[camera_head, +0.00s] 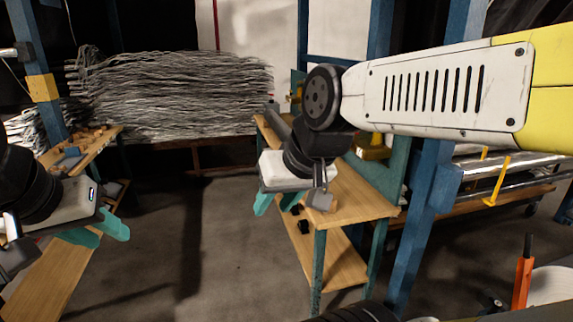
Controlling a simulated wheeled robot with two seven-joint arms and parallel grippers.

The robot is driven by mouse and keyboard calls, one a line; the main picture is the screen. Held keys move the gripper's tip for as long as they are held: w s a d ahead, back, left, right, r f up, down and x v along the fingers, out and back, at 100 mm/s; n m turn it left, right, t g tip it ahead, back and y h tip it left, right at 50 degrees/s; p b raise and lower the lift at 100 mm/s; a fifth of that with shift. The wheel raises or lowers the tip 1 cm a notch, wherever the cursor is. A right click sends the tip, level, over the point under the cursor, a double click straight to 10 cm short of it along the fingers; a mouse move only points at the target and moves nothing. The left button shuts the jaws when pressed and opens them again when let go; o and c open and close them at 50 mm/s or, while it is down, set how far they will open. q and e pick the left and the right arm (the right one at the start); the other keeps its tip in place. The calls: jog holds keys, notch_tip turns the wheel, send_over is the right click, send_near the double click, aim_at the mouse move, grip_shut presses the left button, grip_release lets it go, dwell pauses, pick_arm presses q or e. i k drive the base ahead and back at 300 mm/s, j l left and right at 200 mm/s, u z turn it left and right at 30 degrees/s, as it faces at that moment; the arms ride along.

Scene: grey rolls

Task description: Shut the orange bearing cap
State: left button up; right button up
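I cannot make out the orange bearing cap for certain. A yellow-orange part (372,151) shows on the right workbench (362,205), partly hidden behind my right arm. A smaller yellow-orange part (297,92) shows further back, beside my arm. My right gripper (276,203) has teal fingers and hangs in front of the bench's left edge. Its fingers are apart with nothing seen between them. My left gripper (98,234) is at the far left, over the left bench (50,278). Its teal fingers look apart, with nothing seen between them.
A large pile of grey strands (170,95) stands at the back. Blue posts (432,180) rise at the right bench. An orange upright piece (523,270) stands at the lower right. Small dark items lie on the bench's lower shelf (325,262). The floor (215,240) between the benches is clear.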

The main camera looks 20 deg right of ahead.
aim_at(525, 264)
jog(key=i+j+z, duration=0.2)
jog(key=i, duration=0.2)
jog(key=i+j+z, duration=0.25)
jog(key=i, duration=0.2)
jog(key=i+z, duration=0.15)
jog(key=z, duration=0.25)
jog(key=i+j+z, duration=0.15)
jog(key=z, duration=0.25)
jog(key=i+j+z, duration=0.15)
jog(key=z, duration=0.3)
jog(key=i+j+z, duration=0.1)
jog(key=j+z, duration=0.3)
jog(key=i+j+z, duration=0.2)
jog(key=z, duration=0.3)
jog(key=i+j+z, duration=0.1)
jog(key=j+z, duration=0.2)
jog(key=z, duration=0.15)
jog(key=i+j+z, duration=0.1)
jog(key=j+z, duration=0.2)
jog(key=z, duration=0.2)
jog(key=j+z, duration=0.35)
jog(key=z, duration=0.15)
jog(key=i+z, duration=0.15)
jog(key=z, duration=0.15)
jog(key=i+l+z, duration=0.15)
jog(key=z, duration=0.25)
